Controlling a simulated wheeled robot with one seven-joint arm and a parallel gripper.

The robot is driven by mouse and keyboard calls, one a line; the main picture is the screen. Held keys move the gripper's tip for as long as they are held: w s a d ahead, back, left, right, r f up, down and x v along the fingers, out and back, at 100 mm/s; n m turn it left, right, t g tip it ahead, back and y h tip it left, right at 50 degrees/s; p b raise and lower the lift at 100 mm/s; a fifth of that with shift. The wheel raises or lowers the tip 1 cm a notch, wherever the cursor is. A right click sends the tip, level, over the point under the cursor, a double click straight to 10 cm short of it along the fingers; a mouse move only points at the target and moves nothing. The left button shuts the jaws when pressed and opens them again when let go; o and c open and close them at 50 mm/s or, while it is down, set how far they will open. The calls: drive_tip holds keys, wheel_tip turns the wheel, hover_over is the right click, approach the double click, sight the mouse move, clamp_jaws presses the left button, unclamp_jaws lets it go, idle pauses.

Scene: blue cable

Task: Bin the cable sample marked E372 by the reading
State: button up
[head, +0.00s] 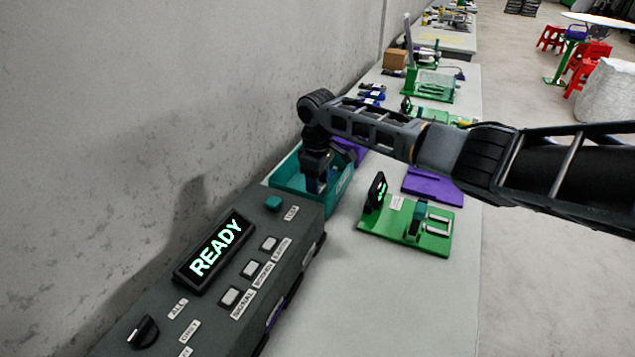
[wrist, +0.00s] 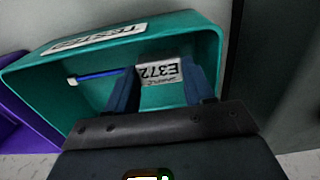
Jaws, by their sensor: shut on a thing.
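My gripper (head: 316,184) points down into the teal bin (head: 288,178) beyond the tester. In the wrist view my gripper (wrist: 163,88) is shut on the cable sample, with its white tag (wrist: 160,71) between the blue fingers. The tag reads E372, upside down in the picture. A blue stretch of cable (wrist: 97,75) runs left from the tag to a pale connector. The teal bin (wrist: 215,35) surrounds the sample, and its label is upside down. Whether the sample touches the bin floor is unclear. The tester's display (head: 214,250) reads READY.
The grey tester (head: 150,300) has several buttons and a knob. A green fixture (head: 410,232) with a small dark display stands right of the bin. Purple pieces (head: 432,186) lie behind it. The wall borders the left side; the table's right front is clear.

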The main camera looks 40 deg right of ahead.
drive_tip(key=shift+f+b, duration=0.6)
drive_tip(key=shift+f, duration=0.75)
idle(0.6)
drive_tip(key=o, duration=1.2)
drive_tip(key=shift+o, duration=0.2)
wheel_tip(320, 180, up, 6)
drive_tip(key=p, duration=0.6)
drive_tip(key=shift+r, duration=0.2)
drive_tip(key=shift+r+p, duration=0.35)
drive_tip(key=shift+r, duration=2.45)
drive_tip(key=shift+s, duration=0.1)
